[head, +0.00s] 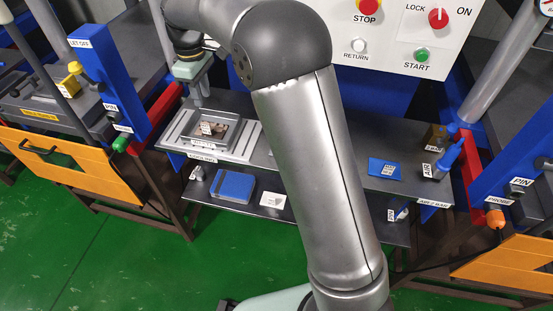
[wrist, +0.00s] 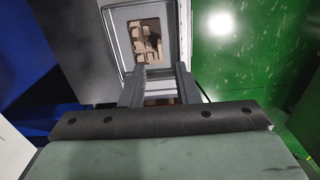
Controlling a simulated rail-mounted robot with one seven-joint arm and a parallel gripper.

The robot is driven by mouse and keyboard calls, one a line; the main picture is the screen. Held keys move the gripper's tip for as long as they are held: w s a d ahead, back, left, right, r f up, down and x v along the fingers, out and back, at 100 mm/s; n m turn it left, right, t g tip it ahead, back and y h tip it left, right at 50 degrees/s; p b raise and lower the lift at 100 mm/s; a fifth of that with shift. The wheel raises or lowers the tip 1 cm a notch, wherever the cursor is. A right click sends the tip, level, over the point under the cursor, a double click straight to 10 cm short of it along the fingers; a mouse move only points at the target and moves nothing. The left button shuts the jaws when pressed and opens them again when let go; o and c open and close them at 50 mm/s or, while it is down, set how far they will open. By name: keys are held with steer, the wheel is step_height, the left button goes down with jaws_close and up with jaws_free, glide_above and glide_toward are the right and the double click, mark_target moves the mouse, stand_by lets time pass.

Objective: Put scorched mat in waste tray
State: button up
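A small grey metal tray (head: 236,130) stands on the left of the bench. It holds brown, irregular pieces (head: 213,128) and a small label; its front label is too small to read. The tray also shows in the wrist view (wrist: 119,38) with tan-brown pieces (wrist: 146,40) inside. I cannot tell whether these pieces are the scorched mat or whether this is the waste tray. My gripper (head: 197,101) points down above the tray's back left side. In the wrist view its two fingers (wrist: 160,82) are apart, with no clearly held object between them.
A light slatted plate (head: 183,133) lies under the tray. A blue labelled sheet (head: 378,168) lies on the bench's right. Blue posts (head: 105,80) flank the bench. My arm hides its middle.

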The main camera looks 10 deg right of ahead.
steer(key=s+d+r+m, duration=0.1)
steer(key=s+d+m, duration=0.2)
steer(key=s+d, duration=0.4)
steer(key=s+d+m, duration=0.3)
steer(key=s+d, duration=0.1)
steer(key=s, duration=0.5)
steer(key=s+d+f+m, duration=0.3)
steer(key=s, duration=0.5)
steer(key=s+d+f+m, duration=0.2)
steer(key=s+d+f, duration=0.1)
steer(key=s, duration=0.5)
steer(key=shift+s+m, duration=0.4)
steer(key=shift+f, duration=0.2)
step_height(320, 180, down, 7)
steer(key=d+b, duration=0.1)
steer(key=b, duration=0.5)
steer(key=shift+d+m, duration=0.3)
steer(key=shift+r, duration=0.15)
